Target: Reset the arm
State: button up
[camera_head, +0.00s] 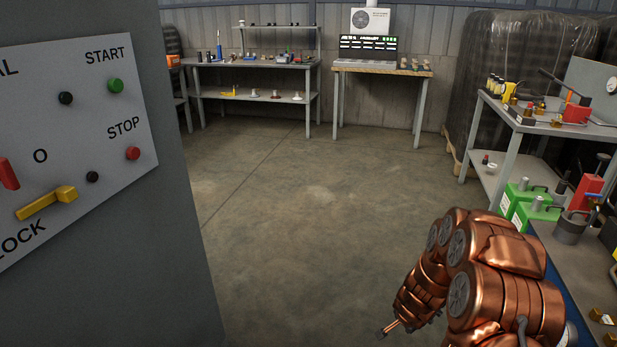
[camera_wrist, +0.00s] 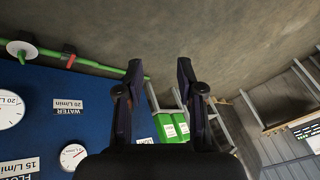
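My copper-coloured arm (camera_head: 490,275) is folded at the lower right of the head view, beside the workbench on the right. My gripper (camera_wrist: 160,72) shows in the wrist view with its two dark fingers spread apart. Nothing is between the fingers.
A grey control panel (camera_head: 75,130) with START and STOP buttons and a yellow lever (camera_head: 46,202) stands close at the left. A cluttered bench (camera_head: 545,232) is at the right. The middle floor (camera_head: 300,220) is clear. The wrist view shows a blue gauge board (camera_wrist: 60,130) and a green pipe (camera_wrist: 90,65).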

jog(key=s+a+r+n+g+y+p, duration=0.1)
jog(key=s+a+r+n+p, duration=0.25)
jog(key=r, duration=0.65)
jog(key=s+a+r+n+y+p, duration=0.1)
jog(key=s+a+r+y+p, duration=0.2)
jog(key=a+r, duration=0.5)
jog(key=s+a+r+n+g+p, duration=0.1)
jog(key=s+a+r+n+p, duration=0.3)
jog(key=r, duration=0.8)
jog(key=s+d+r+n+g+p, duration=0.1)
jog(key=s+r+p, duration=0.2)
jog(key=s+r, duration=0.4)
jog(key=s+d+r+n+g+h+p, duration=0.1)
jog(key=s+d+r+g+p, duration=0.1)
jog(key=s+r, duration=0.6)
jog(key=s+d+r+n+g+h+p, duration=0.1)
jog(key=s+r+p, duration=0.4)
jog(key=s, duration=1)
jog(key=shift+s+d+r+n+g, duration=0.3)
jog(key=shift+r+g, duration=0.2)
jog(key=shift+r, duration=0.65)
